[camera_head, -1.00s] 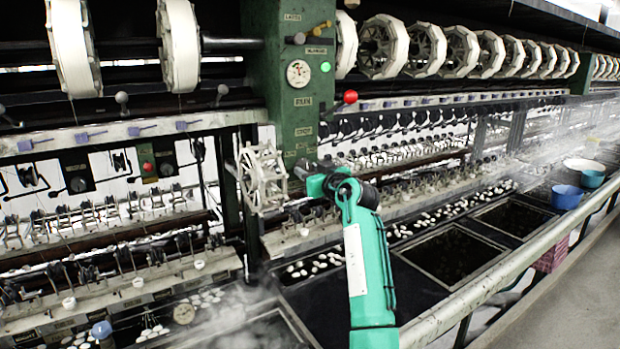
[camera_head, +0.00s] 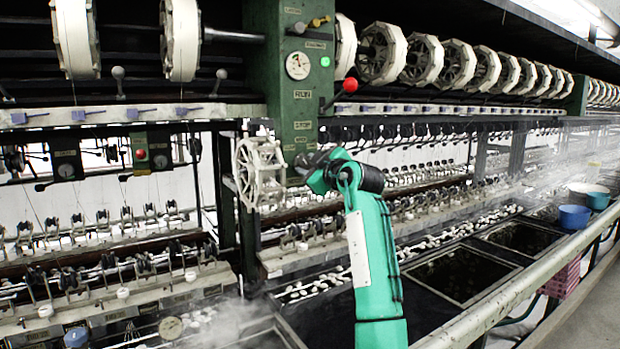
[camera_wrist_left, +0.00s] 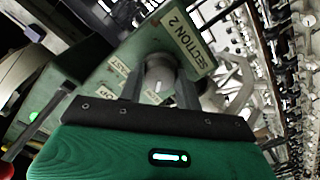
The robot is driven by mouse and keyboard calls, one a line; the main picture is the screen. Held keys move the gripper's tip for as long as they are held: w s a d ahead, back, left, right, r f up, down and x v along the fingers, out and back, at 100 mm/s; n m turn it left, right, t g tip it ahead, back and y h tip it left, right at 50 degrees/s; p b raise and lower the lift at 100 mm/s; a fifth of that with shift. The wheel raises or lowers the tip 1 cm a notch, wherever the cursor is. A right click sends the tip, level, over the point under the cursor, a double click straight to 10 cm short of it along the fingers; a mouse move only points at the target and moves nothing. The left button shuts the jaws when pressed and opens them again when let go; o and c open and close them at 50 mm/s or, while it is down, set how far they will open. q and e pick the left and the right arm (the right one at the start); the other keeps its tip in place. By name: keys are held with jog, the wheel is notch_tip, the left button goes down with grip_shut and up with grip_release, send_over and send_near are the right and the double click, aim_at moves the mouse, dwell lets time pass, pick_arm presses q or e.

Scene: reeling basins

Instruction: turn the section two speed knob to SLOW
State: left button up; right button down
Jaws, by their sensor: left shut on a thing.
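The section two speed knob (camera_wrist_left: 158,68) is a grey round knob on a green panel (camera_wrist_left: 105,72) in the left wrist view. A "SECTION 2" label (camera_wrist_left: 188,38) is beside it, and a "FAST" label (camera_wrist_left: 119,67) is on the other side. A small pale mark shows on the knob between the fingers. My left gripper (camera_wrist_left: 158,92) is shut on the knob, one finger on each side. In the head view my left gripper (camera_head: 302,167) is at the low end of the green post (camera_head: 296,115), where the knob is hidden. No SLOW label is readable. My right gripper is not in view.
A white spoked reel (camera_head: 260,173) is close beside the gripper. A red-ball lever (camera_head: 349,85) sticks out from the post above. Dark basins (camera_head: 457,274), a pale rail (camera_head: 500,298) and blue bowls (camera_head: 574,216) are at the right. Steam rises at the lower left.

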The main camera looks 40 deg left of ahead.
pick_arm(q)
jog(key=shift+r+n+b, duration=0.25)
jog(key=shift+n+b, duration=0.1)
jog(key=shift+n, duration=0.15)
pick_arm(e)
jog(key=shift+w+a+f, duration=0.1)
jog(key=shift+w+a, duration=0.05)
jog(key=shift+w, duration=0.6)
pick_arm(q)
jog(key=o, duration=0.9)
jog(key=shift+o, duration=0.5)
jog(key=shift+w+a+f, duration=0.1)
jog(key=shift+a+f, duration=0.1)
jog(key=shift+a, duration=0.05)
jog(key=shift+d+f, duration=0.1)
jog(key=shift+d, duration=0.4)
jog(key=b+v, duration=0.3)
jog(key=v, duration=1)
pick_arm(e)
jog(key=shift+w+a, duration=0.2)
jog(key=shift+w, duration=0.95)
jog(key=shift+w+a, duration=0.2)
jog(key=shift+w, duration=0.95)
pick_arm(q)
jog(key=shift+a, duration=0.1)
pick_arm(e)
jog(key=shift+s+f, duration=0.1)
